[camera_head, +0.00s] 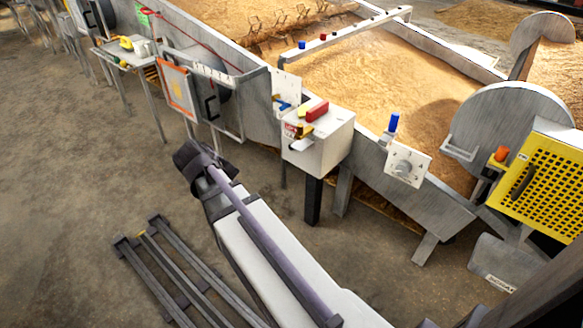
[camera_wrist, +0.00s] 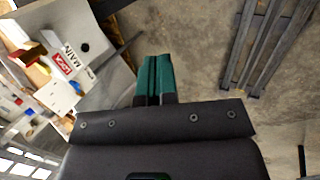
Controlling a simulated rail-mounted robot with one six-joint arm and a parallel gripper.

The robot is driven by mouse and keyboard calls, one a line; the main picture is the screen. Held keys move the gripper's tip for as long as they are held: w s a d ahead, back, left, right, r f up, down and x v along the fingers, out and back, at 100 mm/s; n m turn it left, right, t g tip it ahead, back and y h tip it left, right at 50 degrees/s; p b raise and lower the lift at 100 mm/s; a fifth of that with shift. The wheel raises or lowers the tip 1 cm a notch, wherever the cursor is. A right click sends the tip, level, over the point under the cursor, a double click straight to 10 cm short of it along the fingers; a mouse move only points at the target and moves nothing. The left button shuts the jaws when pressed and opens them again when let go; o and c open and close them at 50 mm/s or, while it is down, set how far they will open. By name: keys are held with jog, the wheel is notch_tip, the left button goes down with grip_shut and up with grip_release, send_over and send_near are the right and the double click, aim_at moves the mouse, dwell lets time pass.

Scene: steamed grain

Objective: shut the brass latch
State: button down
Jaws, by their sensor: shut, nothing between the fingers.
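A small brass-coloured piece (camera_head: 305,131), which looks like the latch, sits on the front of a pale box (camera_head: 328,140) below a red bar (camera_head: 317,110). I cannot tell its exact position. In the wrist view a brass-toned part (camera_wrist: 31,46) shows near the left edge, beside a red piece and a white plate (camera_wrist: 72,64) with a red label. My gripper (camera_wrist: 153,60) is shut and empty, its green fingertips together over the floor, apart from the box. In the head view its fingertips cannot be made out; my dark wrist end is left of the box.
A grain trough (camera_head: 380,90) runs behind the box. A dial plate (camera_head: 408,163) with a blue knob is on its right, and a yellow perforated guard (camera_head: 545,185) farther right. A dark rail frame (camera_head: 165,270) lies on the floor. Open floor spreads to the left.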

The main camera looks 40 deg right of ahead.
jog(key=w+d+f+n+g+h+b, duration=0.1)
jog(key=w+d+f+n+h+b, duration=0.4)
jog(key=d+f+b, duration=0.45)
jog(key=w+d+r+n+h, duration=0.2)
jog(key=d+r+n+h, duration=0.3)
jog(key=r+n+h, duration=0.45)
jog(key=s+d+r+y, duration=0.1)
jog(key=d+y, duration=0.1)
jog(key=d, duration=1.1)
jog(key=shift+d+r+n, duration=0.2)
jog(key=shift+d+n, duration=0.2)
jog(key=shift+n, duration=0.05)
jog(key=shift+s, duration=0.1)
